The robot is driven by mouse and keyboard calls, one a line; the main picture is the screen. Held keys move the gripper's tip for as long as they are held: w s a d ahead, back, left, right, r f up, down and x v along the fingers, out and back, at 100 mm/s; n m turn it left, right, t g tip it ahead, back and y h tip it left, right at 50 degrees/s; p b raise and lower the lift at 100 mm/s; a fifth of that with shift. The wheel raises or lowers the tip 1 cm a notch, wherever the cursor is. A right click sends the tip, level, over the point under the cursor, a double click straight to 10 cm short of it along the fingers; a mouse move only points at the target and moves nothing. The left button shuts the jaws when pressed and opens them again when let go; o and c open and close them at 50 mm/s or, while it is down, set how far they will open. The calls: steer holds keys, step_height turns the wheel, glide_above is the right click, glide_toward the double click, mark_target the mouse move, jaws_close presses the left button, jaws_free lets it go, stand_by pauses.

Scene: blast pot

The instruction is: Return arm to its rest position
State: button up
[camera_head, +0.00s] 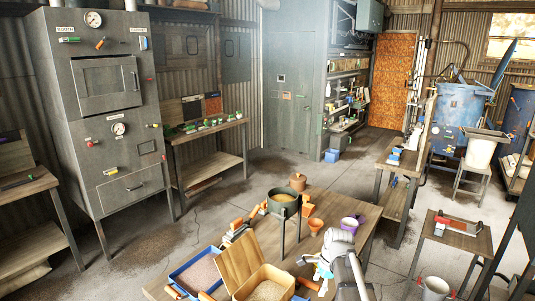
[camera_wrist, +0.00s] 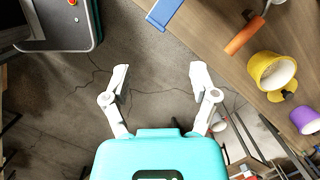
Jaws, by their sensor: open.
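My gripper (camera_wrist: 160,78) is open in the wrist view, with its two white fingers spread wide and nothing between them. Below the fingers is bare grey floor, beside the edge of a wooden table (camera_wrist: 215,45). In the head view, my arm reaches in at the bottom, over the right part of the front table (camera_head: 238,222). The gripper end is small there and partly mixed with the table's items, so its exact height above the table is unclear.
A yellow cup (camera_wrist: 272,70) lies near the gripper's right. Clear floor lies beyond the table.

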steer(key=s+n+h, duration=0.3)
steer(key=s+n, duration=0.7)
steer(key=n, duration=0.7)
step_height(320, 180, down, 23)
steer(key=s+b, duration=0.2)
steer(key=b, duration=2)
step_height(320, 180, up, 16)
steer(key=p, duration=1.5)
steer(key=shift+s+r+p, duration=0.2)
steer(key=shift+p, duration=0.2)
steer(key=shift+d, duration=0.1)
steer(key=shift+c, duration=1.3)
